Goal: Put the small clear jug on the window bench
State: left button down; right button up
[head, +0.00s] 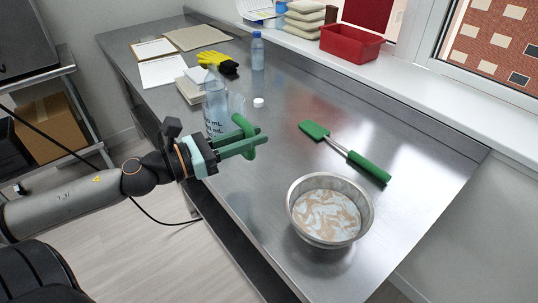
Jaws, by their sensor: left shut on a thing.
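The small clear jug (215,108) has dark volume marks and what looks like a green loop handle (246,132). It is at the left edge of the steel bench (285,135) by the window, looking roughly upright. My left gripper (250,146) has its green fingers shut on the handle, on the near side of the jug. The gripper and arm hide the jug's lower part, so I cannot tell whether its base touches the bench. My right gripper is out of view.
A steel bowl (301,224) with a swirled mixture stands at the front. A green spatula (337,147), white cap (258,102), blue bottle (257,52) and yellow-black gloves (217,62) lie or stand behind. A red bin (350,45) is on the sill. The bench middle is clear.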

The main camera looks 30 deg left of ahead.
pick_arm(q)
jog(key=shift+w+a+f+b, duration=0.1)
jog(key=shift+w+f+b, duration=0.15)
jog(key=shift+w+f, duration=1.4)
jog(key=shift+w+a+f+b, duration=0.1)
jog(key=shift+w+f+b, duration=0.2)
jog(key=shift+w+f, duration=1.35)
jog(key=shift+w+f+b, duration=0.25)
jog(key=shift+w+f, duration=0.95)
jog(key=shift+f, duration=0.85)
jog(key=shift+f, duration=0.25)
jog(key=c, duration=0.8)
grip_release()
jog(key=shift+r, duration=0.1)
jog(key=shift+o, duration=0.2)
